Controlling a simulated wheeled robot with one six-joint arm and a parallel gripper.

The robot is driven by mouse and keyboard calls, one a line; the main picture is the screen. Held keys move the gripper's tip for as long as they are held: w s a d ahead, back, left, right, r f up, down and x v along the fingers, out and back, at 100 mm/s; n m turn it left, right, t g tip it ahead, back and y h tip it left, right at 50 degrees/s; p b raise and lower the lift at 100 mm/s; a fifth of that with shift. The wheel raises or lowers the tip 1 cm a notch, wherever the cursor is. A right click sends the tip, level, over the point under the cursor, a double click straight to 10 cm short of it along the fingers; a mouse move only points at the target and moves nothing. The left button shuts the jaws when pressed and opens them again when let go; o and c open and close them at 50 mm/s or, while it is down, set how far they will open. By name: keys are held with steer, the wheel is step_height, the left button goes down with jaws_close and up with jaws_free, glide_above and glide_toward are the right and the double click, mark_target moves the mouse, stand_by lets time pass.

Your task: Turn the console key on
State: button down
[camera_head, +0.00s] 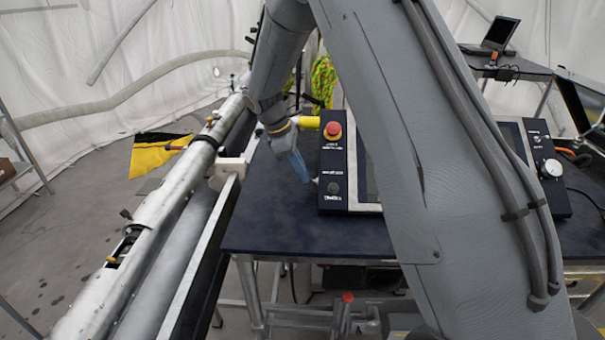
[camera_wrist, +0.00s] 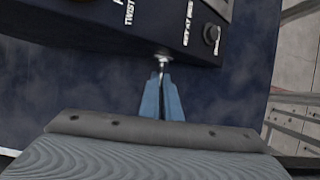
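The console (camera_head: 334,165) is a dark box with a red button on yellow, standing on a dark blue table. In the wrist view, the console (camera_wrist: 140,30) fills the top, with part of the lettering "TWIST" readable. A small metal key (camera_wrist: 163,60) sticks out of its near side. My gripper (camera_head: 306,178) has blue fingers and comes in from the left, low at the console's left side. In the wrist view, my gripper (camera_wrist: 160,76) has its fingertips close together on either side of the key's thin end. The key's turn position cannot be told.
The blue table (camera_head: 290,230) is bare in front of the console. A metal rail (camera_head: 170,200) runs along the left. The red button (camera_head: 333,129) stands up on the console's top, and a black knob (camera_wrist: 211,32) sits near its edge. A laptop (camera_head: 495,36) is at the back right.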

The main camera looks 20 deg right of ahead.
steer(key=t+b, duration=0.1)
steer(key=t+h+b, duration=0.1)
steer(key=b, duration=0.1)
steer(key=shift+s+a+f+m+t, duration=0.2)
steer(key=shift+s+m+t, duration=0.1)
steer(key=shift+s+t, duration=0.1)
steer(key=t+b, duration=0.1)
steer(key=b, duration=0.2)
steer(key=t+b, duration=0.1)
steer(key=b, duration=0.2)
steer(key=shift+s+f+m+h, duration=0.15)
steer(key=shift+f+m+h, duration=0.15)
steer(key=shift+h, duration=0.1)
steer(key=t+b, duration=0.1)
steer(key=b, duration=0.4)
steer(key=t+h+b, duration=0.1)
steer(key=t+b, duration=0.1)
steer(key=b, duration=0.3)
steer(key=s+f+m+t+b, duration=0.1)
steer(key=b, duration=0.5)
steer(key=shift+a+h, duration=0.2)
steer(key=shift+h, duration=0.2)
steer(key=t+h+b, duration=0.1)
steer(key=t+b, duration=0.1)
steer(key=b, duration=0.4)
steer(key=shift+s+m, duration=0.15)
steer(key=shift+m, duration=0.15)
steer(key=shift+t+b, duration=0.4)
steer(key=shift+b, duration=0.65)
steer(key=shift+s, duration=0.1)
